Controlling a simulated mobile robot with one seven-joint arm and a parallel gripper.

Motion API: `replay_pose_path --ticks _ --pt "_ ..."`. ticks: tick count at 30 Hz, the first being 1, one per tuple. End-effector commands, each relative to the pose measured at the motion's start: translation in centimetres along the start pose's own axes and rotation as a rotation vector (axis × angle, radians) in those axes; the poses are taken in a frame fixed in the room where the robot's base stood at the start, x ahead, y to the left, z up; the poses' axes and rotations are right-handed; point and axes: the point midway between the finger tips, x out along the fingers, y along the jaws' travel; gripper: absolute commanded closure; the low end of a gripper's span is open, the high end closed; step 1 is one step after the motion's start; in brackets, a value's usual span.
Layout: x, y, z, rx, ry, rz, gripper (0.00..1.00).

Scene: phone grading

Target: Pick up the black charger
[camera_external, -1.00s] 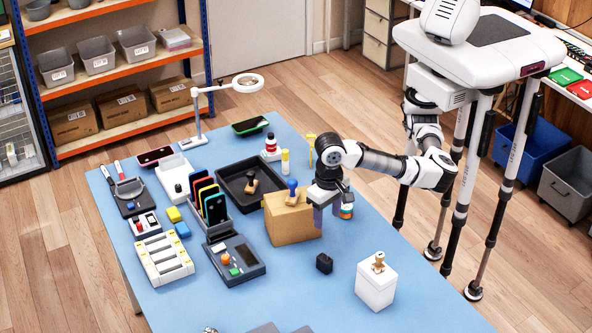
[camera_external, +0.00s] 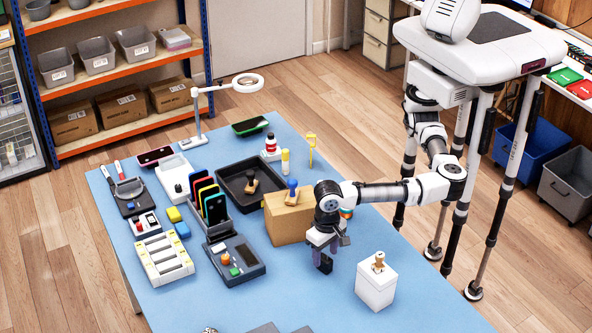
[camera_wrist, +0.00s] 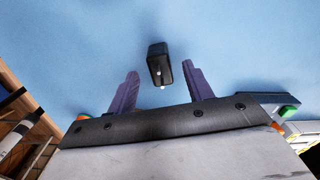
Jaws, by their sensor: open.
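The black charger (camera_wrist: 159,64) is a small dark block on the blue table. In the wrist view it lies between and slightly beyond the two purple fingers of my gripper (camera_wrist: 160,88), with blue table showing on both sides of it. In the external view the charger (camera_external: 325,264) shows just below my gripper (camera_external: 328,250), partly covered by the fingers. My gripper is open, points down over the charger and holds nothing. I cannot tell the exact height of the fingertips above the table.
A cardboard box (camera_external: 285,228) with a blue-handled stamp on it stands just left of my gripper. A white box (camera_external: 376,287) with a wooden stamp on top stands to the right. A grey device (camera_external: 238,260) lies further left. The blue table (camera_external: 300,300) is clear in front.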

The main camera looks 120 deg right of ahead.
Motion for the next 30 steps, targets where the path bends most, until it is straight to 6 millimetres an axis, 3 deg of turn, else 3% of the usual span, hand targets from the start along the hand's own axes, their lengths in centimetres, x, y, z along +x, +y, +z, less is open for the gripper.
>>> replay_pose_path --ticks 6,14,25,30 --pt "2.4 0.0 0.0 0.001 0.000 0.000 0.49" --pt "2.8 0.0 0.0 0.001 0.000 0.000 0.49" --pt "2.8 0.0 0.0 0.001 0.000 0.000 0.97" --pt "2.7 -0.1 0.0 0.001 0.000 0.000 0.98"
